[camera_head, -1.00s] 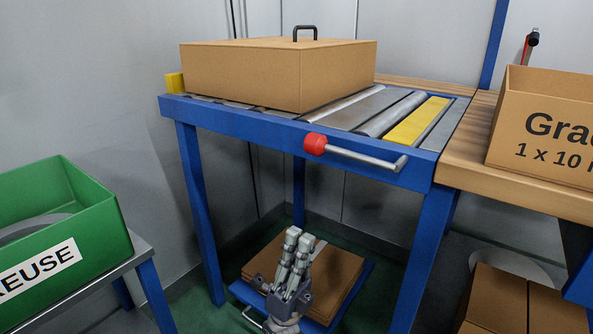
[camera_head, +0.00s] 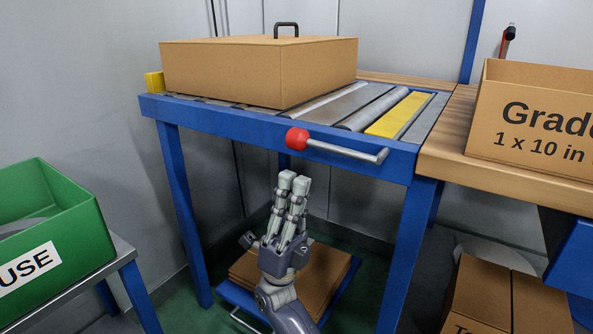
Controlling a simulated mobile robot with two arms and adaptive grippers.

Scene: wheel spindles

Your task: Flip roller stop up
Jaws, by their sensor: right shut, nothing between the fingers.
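The roller stop shows on the front of the blue roller table (camera_head: 225,117) as a grey lever (camera_head: 345,152) with a red knob (camera_head: 297,138) at its left end. The lever runs along the front rail, and the yellow bar (camera_head: 400,115) lies between the rollers near its right end. My right gripper (camera_head: 294,180) points up below the red knob, apart from it, with its fingers together and nothing between them. My left gripper is not in view.
A cardboard box with a black handle (camera_head: 258,70) rests on the rollers. A wooden bench with a "Grade" box (camera_head: 530,112) adjoins on the right. A green bin (camera_head: 45,215) stands at left. Flattened cardboard (camera_head: 325,280) lies under the table.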

